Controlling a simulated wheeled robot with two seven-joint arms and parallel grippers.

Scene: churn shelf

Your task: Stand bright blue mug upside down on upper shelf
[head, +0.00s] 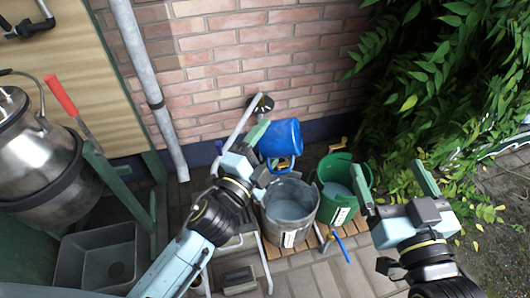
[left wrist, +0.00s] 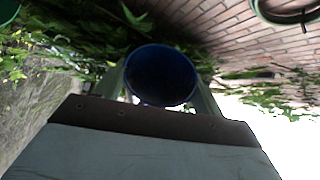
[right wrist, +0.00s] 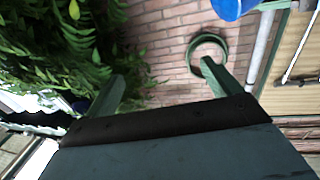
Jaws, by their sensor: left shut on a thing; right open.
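The bright blue mug (head: 281,137) is tipped on its side in the head view, at the end of my left gripper (head: 262,152). In the left wrist view the mug (left wrist: 162,75) sits between the two fingers, its round blue rim and dark inside facing the camera. My left gripper is shut on it, and it hangs in the air before the brick wall. My right gripper (head: 392,178) is open and empty at the right. A blue piece, likely the mug, shows at the top of the right wrist view (right wrist: 235,6). I cannot clearly make out the upper shelf.
A metal churn (head: 35,150) stands at the left by a green frame (head: 120,185), above a grey tub (head: 97,258). A grey bucket (head: 290,208) and a green bucket (head: 345,185) stand below the mug. Leafy plants (head: 440,90) fill the right. A grey pipe (head: 150,80) runs down the wall.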

